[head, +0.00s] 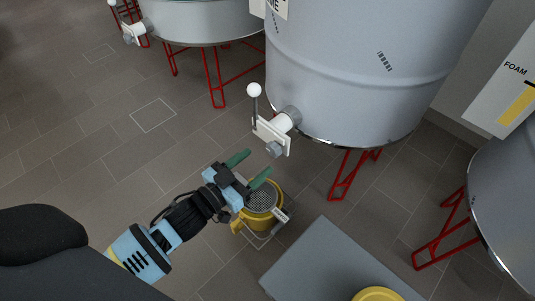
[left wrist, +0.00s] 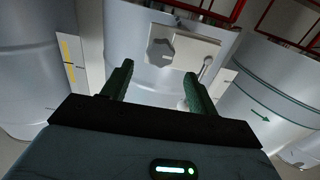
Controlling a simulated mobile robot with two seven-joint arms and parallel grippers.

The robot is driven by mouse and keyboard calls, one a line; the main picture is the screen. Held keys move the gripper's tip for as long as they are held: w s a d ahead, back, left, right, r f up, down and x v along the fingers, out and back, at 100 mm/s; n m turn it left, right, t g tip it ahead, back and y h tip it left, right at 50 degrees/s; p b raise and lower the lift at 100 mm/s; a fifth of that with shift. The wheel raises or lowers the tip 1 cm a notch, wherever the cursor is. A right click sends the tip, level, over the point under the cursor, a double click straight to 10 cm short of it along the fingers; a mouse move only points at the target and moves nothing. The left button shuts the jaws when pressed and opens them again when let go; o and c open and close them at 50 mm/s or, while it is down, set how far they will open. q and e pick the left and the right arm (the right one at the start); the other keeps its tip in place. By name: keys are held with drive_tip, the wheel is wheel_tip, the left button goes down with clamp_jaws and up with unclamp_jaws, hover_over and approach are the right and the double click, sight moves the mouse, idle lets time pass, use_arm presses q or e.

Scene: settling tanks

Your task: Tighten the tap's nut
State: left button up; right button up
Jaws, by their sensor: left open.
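The tap (head: 285,122) sticks out low from the big grey tank, with a white plate and an upright lever topped by a white ball. Its grey nut (head: 274,149) sits at the front of the plate. In the left wrist view the nut (left wrist: 160,53) is a dark lobed piece on the pale plate (left wrist: 195,50), beyond and between my fingertips. My left gripper (head: 258,163) has green fingers spread open, empty, just short of the nut and apart from it. My right gripper is in neither view.
A yellow bucket (head: 262,221) with a grey mesh top stands on the floor below my left gripper. A grey slab (head: 325,262) with a yellow round item (head: 378,295) lies at the lower right. Red legs (head: 350,172) support the tanks. Open tiled floor lies at left.

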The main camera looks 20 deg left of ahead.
sight(271, 151)
use_arm(q)
drive_tip(key=b+x, duration=0.1)
drive_tip(key=x, duration=0.2)
drive_tip(key=shift+w+d+f, duration=0.1)
drive_tip(key=shift+w+d, duration=0.05)
drive_tip(key=shift+w, duration=0.2)
drive_tip(key=shift+w+d, duration=0.15)
drive_tip(key=shift+w, duration=0.45)
drive_tip(key=c, duration=0.7)
drive_tip(key=shift+c, duration=1.4)
